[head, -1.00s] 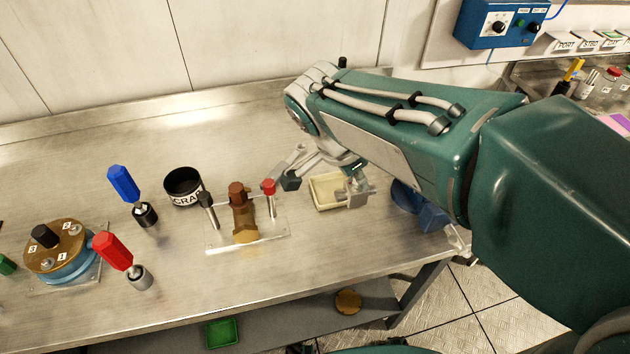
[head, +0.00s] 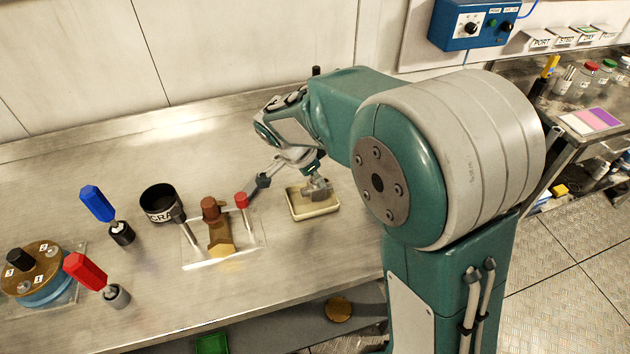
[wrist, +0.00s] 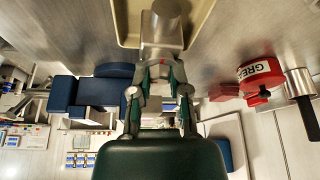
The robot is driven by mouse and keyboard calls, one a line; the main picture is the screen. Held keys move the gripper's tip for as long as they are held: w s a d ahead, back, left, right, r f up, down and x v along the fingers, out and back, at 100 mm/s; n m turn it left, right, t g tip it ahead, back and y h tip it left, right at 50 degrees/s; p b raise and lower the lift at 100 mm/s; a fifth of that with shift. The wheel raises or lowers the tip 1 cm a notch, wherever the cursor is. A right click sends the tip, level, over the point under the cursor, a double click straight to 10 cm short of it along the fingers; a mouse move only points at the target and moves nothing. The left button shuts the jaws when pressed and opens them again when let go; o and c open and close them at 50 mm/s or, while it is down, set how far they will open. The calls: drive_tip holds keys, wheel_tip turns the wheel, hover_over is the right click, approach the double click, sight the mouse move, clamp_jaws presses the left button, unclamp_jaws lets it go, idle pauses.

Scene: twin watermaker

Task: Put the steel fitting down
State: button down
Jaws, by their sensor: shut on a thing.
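My gripper (head: 314,172) is shut on the steel fitting (head: 318,190), a grey metal piece. In the head view the fitting is over the cream tray (head: 296,213) on the steel bench. I cannot tell whether it touches the tray floor. In the wrist view the fitting (wrist: 162,32) stands out beyond my gripper's fingers (wrist: 160,78), with the tray's pale rim (wrist: 122,20) around its far end. The fingers and arm hide part of the tray in the head view.
A brown valve (head: 217,228) on a clear plate, with a red-capped pin (head: 242,203), stands left of the tray. Further left are a black cup (head: 160,202), a blue-handled tool (head: 97,204) and a red-handled tool (head: 86,271). Bench right of the tray is clear.

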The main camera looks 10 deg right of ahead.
drive_tip(key=shift+a+f, duration=0.1)
drive_tip(key=shift+f, duration=0.65)
drive_tip(key=shift+a+f, duration=0.1)
drive_tip(key=shift+a, duration=0.5)
drive_tip(key=c, duration=0.6)
unclamp_jaws()
drive_tip(key=shift+a, duration=0.35)
drive_tip(key=shift+d, duration=0.65)
drive_tip(key=a+v, duration=0.1)
drive_tip(key=v, duration=1.1)
drive_tip(key=s+d+r+n+t+y, duration=0.1)
drive_tip(key=s+d+n+t+y, duration=0.1)
drive_tip(key=s+d+n, duration=0.4)
drive_tip(key=s+d+r+n+t+y, duration=0.1)
drive_tip(key=s+d+n, duration=0.6)
drive_tip(key=s, duration=0.7)
drive_tip(key=shift+s+d+r+t+y, duration=0.2)
drive_tip(key=shift+d+r+t+y, duration=0.2)
drive_tip(key=shift+d+y, duration=0.15)
